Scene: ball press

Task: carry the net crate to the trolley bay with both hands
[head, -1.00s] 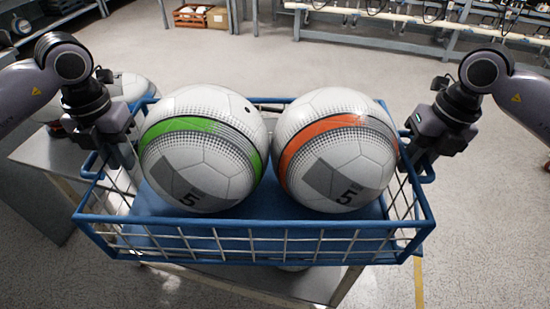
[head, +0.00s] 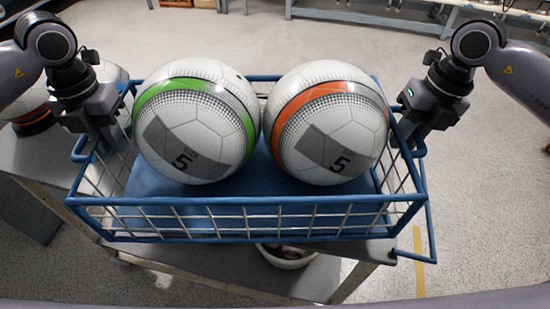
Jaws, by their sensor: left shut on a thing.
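The net crate (head: 250,238) is a blue-framed basket with pale wire mesh sides and a blue floor. It holds two white balls marked 5, one with a green band (head: 195,120) and one with an orange band (head: 328,125). My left gripper (head: 108,140) is shut on the crate's left end at the rim. My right gripper (head: 416,142) is at the rim of the right end. Its fingertips are partly hidden, so its grip is unclear. I cannot tell whether the crate touches the table below. I cannot make out the trolley bay.
A grey table (head: 45,158) shows left of and below the crate. More balls (head: 100,75) sit on it at the back left. A white bucket (head: 287,257) shows below the crate's front. A yellow floor line (head: 420,265) runs at the right. Open floor lies behind, before a workbench (head: 370,18).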

